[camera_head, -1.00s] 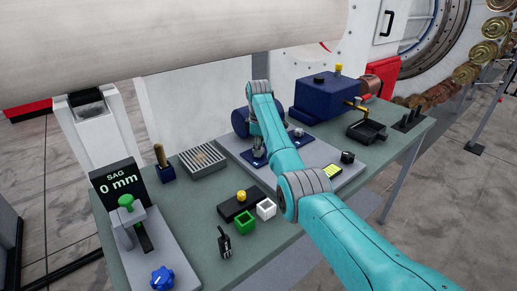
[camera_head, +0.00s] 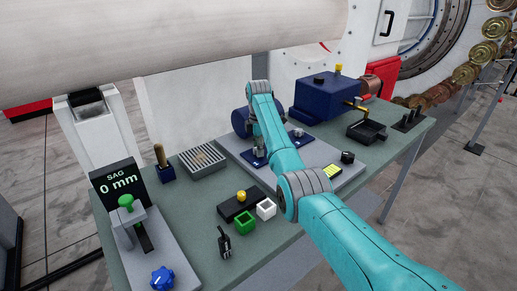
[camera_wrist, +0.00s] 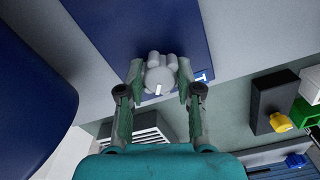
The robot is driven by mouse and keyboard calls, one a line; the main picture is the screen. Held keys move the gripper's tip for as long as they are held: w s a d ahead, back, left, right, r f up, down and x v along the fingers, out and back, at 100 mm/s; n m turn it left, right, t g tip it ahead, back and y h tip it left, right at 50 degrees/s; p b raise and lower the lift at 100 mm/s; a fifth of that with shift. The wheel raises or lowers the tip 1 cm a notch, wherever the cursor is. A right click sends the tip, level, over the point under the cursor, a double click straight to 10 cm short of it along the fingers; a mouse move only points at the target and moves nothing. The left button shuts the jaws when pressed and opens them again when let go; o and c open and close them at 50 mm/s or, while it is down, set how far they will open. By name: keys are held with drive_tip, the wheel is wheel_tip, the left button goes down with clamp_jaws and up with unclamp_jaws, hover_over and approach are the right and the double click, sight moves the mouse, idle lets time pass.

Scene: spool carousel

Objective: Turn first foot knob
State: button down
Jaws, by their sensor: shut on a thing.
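A grey lobed foot knob (camera_wrist: 159,80) with a white mark on its top shows in the wrist view, over a blue foot plate (camera_wrist: 145,25). My gripper (camera_wrist: 158,88) is shut on the knob, with one finger on each side of it. In the head view, my gripper (camera_head: 260,151) is low over the left part of a grey base plate (camera_head: 232,150), and my arm partly hides it and the knob. A blue cylinder (camera_head: 240,122) lies behind it.
A grey ribbed block (camera_head: 203,160) stands left of the base plate. In front are a black block with a yellow knob (camera_head: 241,196), a green box (camera_head: 244,222) and a white box (camera_head: 266,208). A blue machine (camera_head: 325,97) stands at the back right.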

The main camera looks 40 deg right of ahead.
drive_tip(key=c, duration=0.8)
unclamp_jaws()
drive_tip(key=shift+o, duration=0.2)
drive_tip(key=shift+r, duration=3.7)
drive_tip(key=shift+s, duration=0.1)
